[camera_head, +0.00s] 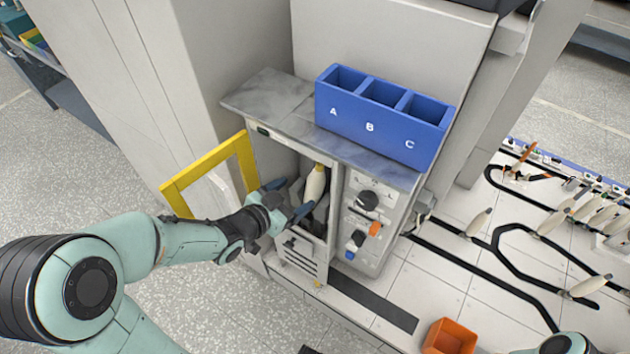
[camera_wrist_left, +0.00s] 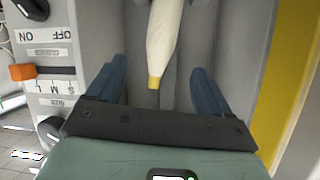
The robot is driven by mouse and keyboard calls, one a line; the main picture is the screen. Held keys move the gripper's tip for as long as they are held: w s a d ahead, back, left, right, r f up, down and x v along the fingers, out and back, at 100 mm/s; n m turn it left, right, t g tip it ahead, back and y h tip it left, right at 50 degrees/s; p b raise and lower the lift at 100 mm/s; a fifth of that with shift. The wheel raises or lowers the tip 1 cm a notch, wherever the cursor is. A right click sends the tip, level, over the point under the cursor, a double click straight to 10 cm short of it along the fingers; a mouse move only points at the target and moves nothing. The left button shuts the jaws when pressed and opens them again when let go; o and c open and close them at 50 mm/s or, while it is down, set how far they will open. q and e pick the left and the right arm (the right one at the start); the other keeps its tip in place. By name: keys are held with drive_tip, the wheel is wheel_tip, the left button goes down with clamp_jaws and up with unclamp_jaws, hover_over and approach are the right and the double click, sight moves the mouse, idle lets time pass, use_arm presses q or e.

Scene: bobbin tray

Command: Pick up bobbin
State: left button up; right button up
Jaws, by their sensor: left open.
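A cream bobbin (camera_head: 315,183) with a yellow tip stands inside the open compartment of a grey machine cabinet. In the left wrist view the bobbin (camera_wrist_left: 166,40) hangs in the upper middle, its yellow end towards the gripper. My left gripper (camera_head: 290,198) is at the mouth of the compartment, open, its blue fingers apart. In the left wrist view the fingers (camera_wrist_left: 157,88) are on either side of the bobbin's line, with gaps on both sides. My right gripper is out of view; only part of my right arm shows at the bottom right.
A yellow-framed door (camera_head: 183,186) stands open left of the compartment. A control panel (camera_head: 371,222) with knobs is on its right. A blue bin (camera_head: 383,117) marked A, B, C sits on top. Several bobbins (camera_head: 479,222) lie on the track at right. An orange box (camera_head: 449,338) is at the bottom.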

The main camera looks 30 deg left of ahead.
sight(311, 185)
use_arm(q)
drive_tip(key=x, duration=0.9)
drive_tip(key=shift+a+f, duration=0.1)
drive_tip(key=shift+f, duration=0.05)
drive_tip(key=c, duration=1.2)
